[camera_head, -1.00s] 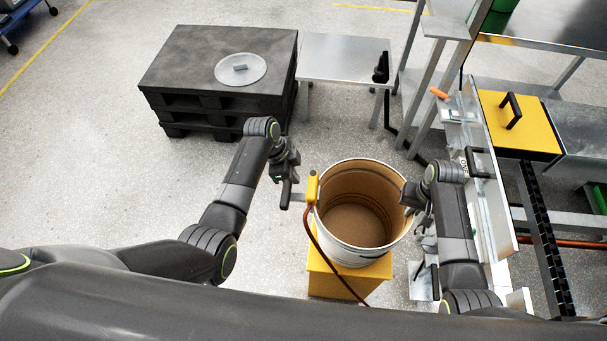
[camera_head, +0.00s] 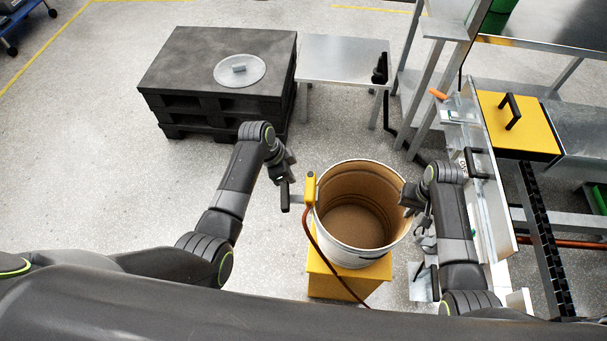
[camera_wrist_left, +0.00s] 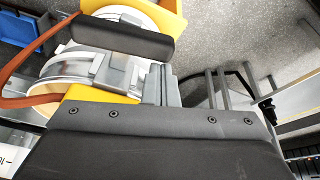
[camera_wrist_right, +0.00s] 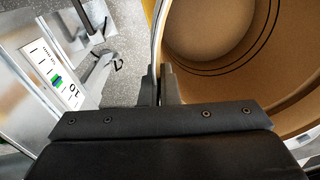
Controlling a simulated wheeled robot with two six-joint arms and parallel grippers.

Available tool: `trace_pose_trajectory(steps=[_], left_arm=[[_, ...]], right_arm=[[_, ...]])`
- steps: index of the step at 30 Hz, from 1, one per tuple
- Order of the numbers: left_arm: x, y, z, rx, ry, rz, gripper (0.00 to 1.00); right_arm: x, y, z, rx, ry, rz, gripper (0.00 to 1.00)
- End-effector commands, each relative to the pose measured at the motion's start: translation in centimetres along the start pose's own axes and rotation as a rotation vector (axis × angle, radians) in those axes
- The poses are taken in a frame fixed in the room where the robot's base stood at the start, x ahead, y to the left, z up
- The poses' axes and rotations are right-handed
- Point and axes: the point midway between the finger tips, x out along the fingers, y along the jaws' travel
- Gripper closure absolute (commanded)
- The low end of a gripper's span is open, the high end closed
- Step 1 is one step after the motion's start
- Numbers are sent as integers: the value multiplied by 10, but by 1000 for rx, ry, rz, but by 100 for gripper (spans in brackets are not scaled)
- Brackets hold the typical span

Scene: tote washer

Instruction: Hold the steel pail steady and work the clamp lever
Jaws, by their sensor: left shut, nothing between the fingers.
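The white steel pail (camera_head: 335,235) stands upright, open and tan inside, on a yellow stand (camera_head: 340,283). A yellow clamp (camera_head: 310,188) sits on its left rim, with a red hose running down from it. The clamp lever (camera_head: 285,197) has a black grip and sticks out to the left; its grip also shows in the left wrist view (camera_wrist_left: 120,38). My left gripper (camera_head: 288,178) is shut and empty, close by the lever; I cannot tell whether they touch. My right gripper (camera_wrist_right: 160,85) is shut on the pail's right rim, one finger each side of the wall.
The washer frame and a yellow hatch (camera_head: 515,122) stand at the right. The floor at the left is clear.

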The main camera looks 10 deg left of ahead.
Motion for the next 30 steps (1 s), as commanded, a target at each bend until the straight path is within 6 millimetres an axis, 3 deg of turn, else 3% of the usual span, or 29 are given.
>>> trace_pose_trajectory(steps=[1, 30], left_arm=[[1, -1, 2, -13, -3, -4, 100], [-2, -4, 15, -312, 2, -79, 100]], right_arm=[[6, 1, 6, 3, -18, -1, 100], [6, 1, 6, 3, -18, -1, 100]])
